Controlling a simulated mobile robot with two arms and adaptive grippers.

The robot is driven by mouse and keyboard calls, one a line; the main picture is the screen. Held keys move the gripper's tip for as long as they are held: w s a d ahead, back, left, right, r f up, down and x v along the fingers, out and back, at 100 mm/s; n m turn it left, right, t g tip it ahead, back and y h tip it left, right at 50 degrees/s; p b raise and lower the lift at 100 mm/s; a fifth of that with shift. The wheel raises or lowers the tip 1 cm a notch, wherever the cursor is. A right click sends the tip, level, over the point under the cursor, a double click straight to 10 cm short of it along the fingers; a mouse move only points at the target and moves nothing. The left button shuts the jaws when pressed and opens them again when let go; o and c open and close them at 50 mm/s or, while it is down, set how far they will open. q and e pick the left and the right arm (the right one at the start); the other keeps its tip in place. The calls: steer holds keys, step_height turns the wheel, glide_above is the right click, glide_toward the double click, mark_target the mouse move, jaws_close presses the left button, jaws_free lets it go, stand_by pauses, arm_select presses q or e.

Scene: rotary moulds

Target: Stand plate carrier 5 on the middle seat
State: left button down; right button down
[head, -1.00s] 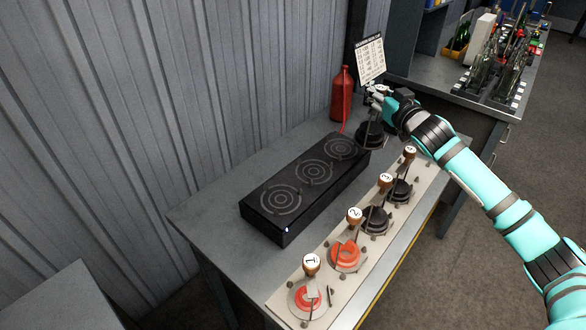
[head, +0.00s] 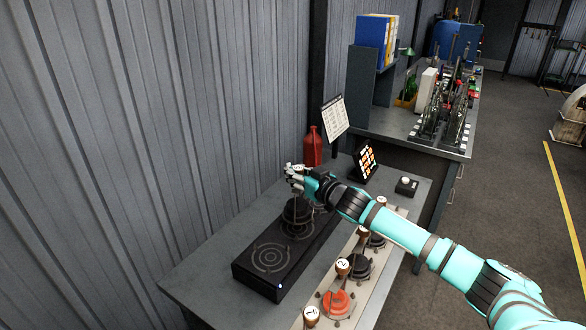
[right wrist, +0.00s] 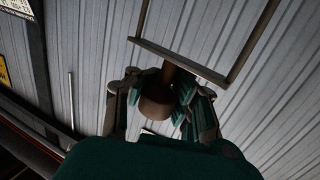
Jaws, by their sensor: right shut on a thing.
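My right gripper (head: 293,174) is shut on the brown handle (right wrist: 158,104) of a dark plate carrier (head: 297,213). The carrier hangs upright below the fingers, over the middle seat (head: 297,234) of the black three-seat box (head: 258,284). Part of that seat's rings shows below the carrier; I cannot tell whether it touches the seat. Its number is hidden. The near seat (head: 270,257) is empty; the far seat is partly covered by the gripper and carrier. The right wrist view shows the handle between the fingers, with a metal frame (right wrist: 186,66) beyond. My left gripper is out of view.
A pale rack (head: 376,283) along the bench front holds several numbered carriers, including 1 (head: 311,315) and 2 (head: 342,268). A red bottle (head: 312,148), a sign (head: 334,117), a lit screen (head: 367,161) and a small button box (head: 406,185) stand behind.

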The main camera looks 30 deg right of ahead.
steer(key=shift+w+f+p, duration=0.1)
steer(key=shift+f+p, duration=0.2)
steer(key=shift+f, duration=1.75)
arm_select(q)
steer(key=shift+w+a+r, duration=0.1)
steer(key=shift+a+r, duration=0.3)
arm_select(e)
steer(key=c, duration=1.7)
jaws_free()
steer(key=shift+a+f, duration=0.1)
steer(key=shift+f, duration=0.2)
steer(key=shift+c, duration=0.2)
steer(key=o, duration=0.5)
steer(key=shift+s, duration=0.2)
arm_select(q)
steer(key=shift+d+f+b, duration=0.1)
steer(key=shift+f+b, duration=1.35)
arm_select(e)
steer(key=v, duration=1.2)
